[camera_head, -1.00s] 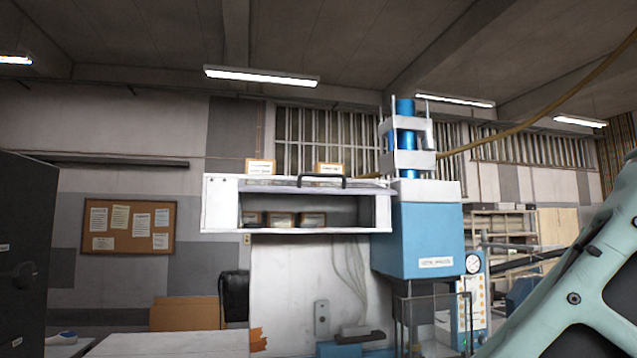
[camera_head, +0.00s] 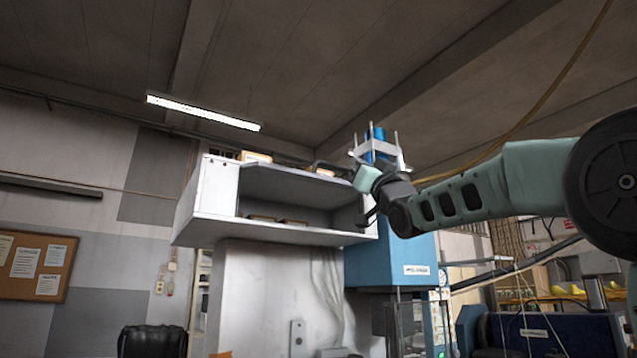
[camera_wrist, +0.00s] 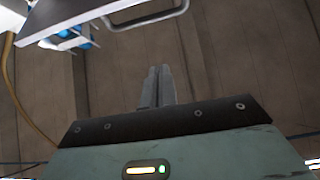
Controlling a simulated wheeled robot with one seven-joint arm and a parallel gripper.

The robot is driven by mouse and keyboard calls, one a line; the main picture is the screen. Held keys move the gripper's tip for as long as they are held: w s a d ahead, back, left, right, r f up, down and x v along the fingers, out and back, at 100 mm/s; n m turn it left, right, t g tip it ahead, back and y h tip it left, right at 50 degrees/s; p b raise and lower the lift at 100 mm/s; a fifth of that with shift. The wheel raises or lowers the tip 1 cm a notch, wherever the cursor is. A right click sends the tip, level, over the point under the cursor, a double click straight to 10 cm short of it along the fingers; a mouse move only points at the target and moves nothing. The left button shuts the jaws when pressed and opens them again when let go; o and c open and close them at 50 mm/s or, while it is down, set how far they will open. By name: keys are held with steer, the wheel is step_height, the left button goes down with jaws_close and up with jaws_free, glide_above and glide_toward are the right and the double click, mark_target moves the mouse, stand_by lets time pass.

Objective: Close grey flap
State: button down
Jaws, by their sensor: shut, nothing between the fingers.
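A white wall cabinet (camera_head: 207,195) has an open front. Its grey flap (camera_head: 290,186) is raised, lying nearly flat above the opening. The dark bar handle (camera_head: 331,167) is at the flap's front edge, near its right end. In the wrist view the flap's pale edge (camera_wrist: 88,14) and its handle (camera_wrist: 152,18) show at the top. My gripper (camera_wrist: 157,75) is shut and empty, with the flap and handle beyond its fingertips and no contact visible. In the head view my wrist is at the cabinet's right end, and the fingers are hard to make out there.
Boxes (camera_head: 255,157) stand on top of the cabinet, and others (camera_head: 293,222) are inside it. A blue press (camera_head: 390,262) stands close by on the right. A cork board (camera_head: 33,265) hangs on the left wall. The space left of the cabinet looks free.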

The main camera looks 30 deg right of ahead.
steer(key=s+r+p+x, duration=0.1)
steer(key=p+x, duration=0.7)
steer(key=x, duration=0.2)
steer(key=shift+y, duration=0.3)
steer(key=w+f, duration=0.1)
steer(key=f, duration=0.1)
steer(key=w+f+p, duration=0.1)
steer(key=f, duration=0.1)
steer(key=shift+w, duration=0.2)
steer(key=shift+f, duration=0.15)
